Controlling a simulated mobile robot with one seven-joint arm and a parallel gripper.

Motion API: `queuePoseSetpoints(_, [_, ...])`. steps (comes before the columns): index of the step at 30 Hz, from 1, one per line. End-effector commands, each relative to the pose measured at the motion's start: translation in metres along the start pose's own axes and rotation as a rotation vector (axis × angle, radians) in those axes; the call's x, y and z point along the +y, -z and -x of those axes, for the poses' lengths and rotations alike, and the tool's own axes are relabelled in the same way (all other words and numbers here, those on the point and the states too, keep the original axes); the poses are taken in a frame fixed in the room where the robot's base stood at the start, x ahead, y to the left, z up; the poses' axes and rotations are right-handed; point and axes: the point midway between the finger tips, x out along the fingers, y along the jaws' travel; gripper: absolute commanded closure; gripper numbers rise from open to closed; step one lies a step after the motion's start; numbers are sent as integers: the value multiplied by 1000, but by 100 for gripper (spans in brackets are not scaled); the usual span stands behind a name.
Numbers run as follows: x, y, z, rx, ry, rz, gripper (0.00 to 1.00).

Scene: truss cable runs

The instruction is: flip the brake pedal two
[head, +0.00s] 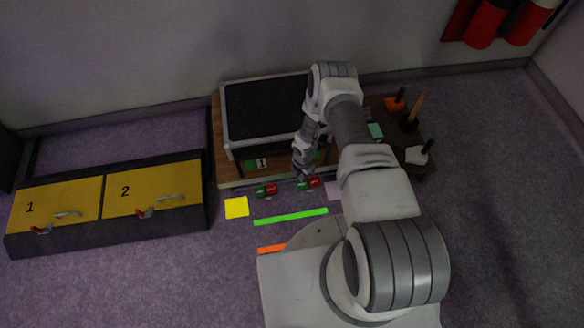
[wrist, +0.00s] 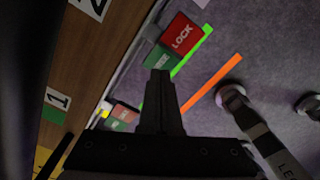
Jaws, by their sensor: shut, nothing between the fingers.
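Brake pedal two, a small red and green rocker (head: 308,184), sits at the front edge of the wooden cart. In the wrist view its red half (wrist: 182,37) reads LOCK and its green half (wrist: 156,57) lies beside it, nearer the fingertips. My gripper (head: 303,176) is shut and empty, pointing down just over this pedal; its fingertips also show in the wrist view (wrist: 161,76). I cannot tell whether they touch it. A second red and green pedal (head: 265,190) is to the left. The number 2 label (wrist: 96,5) is partly cut off.
The cart (head: 227,174) carries a black-topped frame (head: 262,106) and several handled tools at right. A yellow floor patch (head: 236,207), a green strip (head: 290,216) and an orange strip (head: 271,249) lie in front. Low yellow boxes (head: 55,205) stand at left.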

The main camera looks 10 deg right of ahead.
Motion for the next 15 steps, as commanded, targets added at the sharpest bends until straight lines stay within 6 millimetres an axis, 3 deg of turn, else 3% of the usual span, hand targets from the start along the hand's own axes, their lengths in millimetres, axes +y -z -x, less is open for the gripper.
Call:
queuePoseSetpoints(9, [0,0,29,0,0,0,100])
queuePoseSetpoints(15, [0,0,38,0,0,0,100])
